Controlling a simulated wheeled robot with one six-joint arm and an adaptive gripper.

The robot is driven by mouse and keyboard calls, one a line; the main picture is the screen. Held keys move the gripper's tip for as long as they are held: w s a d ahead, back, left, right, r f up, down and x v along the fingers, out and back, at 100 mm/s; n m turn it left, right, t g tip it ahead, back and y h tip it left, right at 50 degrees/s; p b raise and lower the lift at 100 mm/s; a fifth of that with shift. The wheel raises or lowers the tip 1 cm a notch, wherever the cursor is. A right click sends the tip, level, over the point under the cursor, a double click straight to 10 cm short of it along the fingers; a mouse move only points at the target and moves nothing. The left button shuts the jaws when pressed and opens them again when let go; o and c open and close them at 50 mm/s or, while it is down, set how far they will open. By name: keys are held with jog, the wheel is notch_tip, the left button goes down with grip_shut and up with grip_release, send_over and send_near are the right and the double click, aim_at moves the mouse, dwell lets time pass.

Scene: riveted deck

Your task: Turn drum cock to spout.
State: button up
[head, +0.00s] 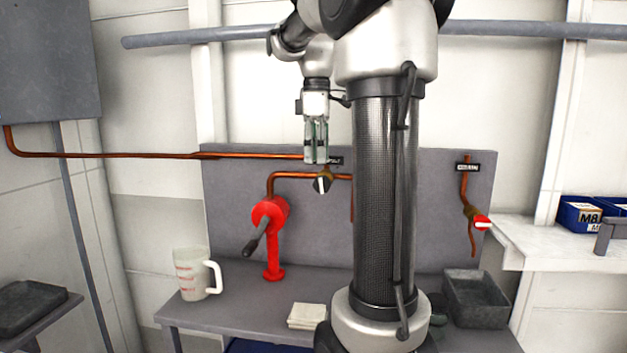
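A cock (322,184) with a dark and pale handle sits on the copper pipe at the middle of the grey back panel. A dark label (336,160) beside it is partly hidden and unreadable. A second cock with a red handle (482,222) sits on a short copper pipe at the right, under another label (467,168) too small to read. I cannot tell which is the drum cock. My gripper (316,160) points down just above the middle cock, seemingly apart from it. Its fingers look close together, with nothing visible between them. My arm hides part of the pipe.
A red hand pump (272,245) with a dark crank stands on the grey bench, left of the middle cock. A measuring jug (192,275), a pale pad (307,316) and a grey tray (476,300) are on the bench. A pale shelf (545,250) is at the right.

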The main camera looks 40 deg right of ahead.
aim_at(317, 179)
notch_tip(317, 179, down, 7)
dwell(0.3)
grip_shut()
